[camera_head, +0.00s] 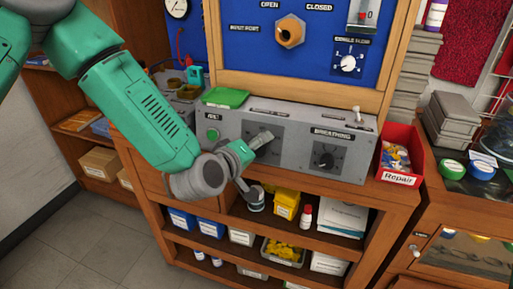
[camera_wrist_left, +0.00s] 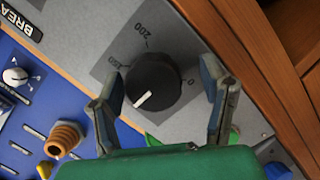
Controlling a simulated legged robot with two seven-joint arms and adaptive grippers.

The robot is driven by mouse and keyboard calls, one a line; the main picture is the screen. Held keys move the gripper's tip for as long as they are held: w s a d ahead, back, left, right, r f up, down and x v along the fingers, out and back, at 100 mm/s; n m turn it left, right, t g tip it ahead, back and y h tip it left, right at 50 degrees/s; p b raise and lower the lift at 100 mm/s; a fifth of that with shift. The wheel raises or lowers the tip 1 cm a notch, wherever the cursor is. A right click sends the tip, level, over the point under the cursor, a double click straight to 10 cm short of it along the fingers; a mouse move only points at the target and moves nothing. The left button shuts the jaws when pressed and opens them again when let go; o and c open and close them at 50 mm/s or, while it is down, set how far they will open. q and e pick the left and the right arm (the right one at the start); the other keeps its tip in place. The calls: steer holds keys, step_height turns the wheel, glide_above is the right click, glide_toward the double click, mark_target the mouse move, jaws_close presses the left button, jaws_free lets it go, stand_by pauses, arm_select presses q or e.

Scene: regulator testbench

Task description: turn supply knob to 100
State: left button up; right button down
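The supply knob (camera_wrist_left: 153,82) is a round black dial with a white pointer line, on a dark grey square plate of the light grey panel. In the left wrist view its pointer aims to the lower left. My left gripper (camera_head: 262,142) is in front of this plate in the head view and hides the knob. Its fingers are apart, one on each side of the knob; I cannot tell whether they touch it. My right gripper is not in view.
A second black knob (camera_head: 326,155) under a "BREATHING" label sits to the right on the grey panel (camera_head: 292,125). A green button (camera_head: 213,134) is on the left. A red "Repair" bin (camera_head: 401,178) stands at the panel's right end. Shelves with boxes lie below.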

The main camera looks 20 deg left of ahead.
arm_select(q)
steer(key=shift+s+r, duration=0.1)
steer(key=shift+r, duration=0.1)
steer(key=shift+s+a+r, duration=0.1)
steer(key=shift+s, duration=0.2)
steer(key=v, duration=0.6)
steer(key=shift+s, duration=0.25)
steer(key=shift+a, duration=0.1)
steer(key=s+a+f+m+g, duration=0.1)
steer(key=s+f+m+g, duration=0.25)
steer(key=s+f, duration=0.5)
steer(key=s+a+f+m+g, duration=0.2)
steer(key=s+f+g, duration=0.25)
steer(key=f, duration=0.75)
steer(key=s+a+f+m+g+y, duration=0.1)
steer(key=s+a+f+m+g, duration=0.1)
steer(key=s, duration=0.6)
steer(key=s+a+f+m+g+y, duration=0.2)
steer(key=s+a+f+g, duration=0.1)
steer(key=s+f, duration=0.3)
steer(key=s+a, duration=0.1)
steer(key=s, duration=0.1)
steer(key=shift+s+a, duration=0.25)
steer(key=shift+a, duration=0.05)
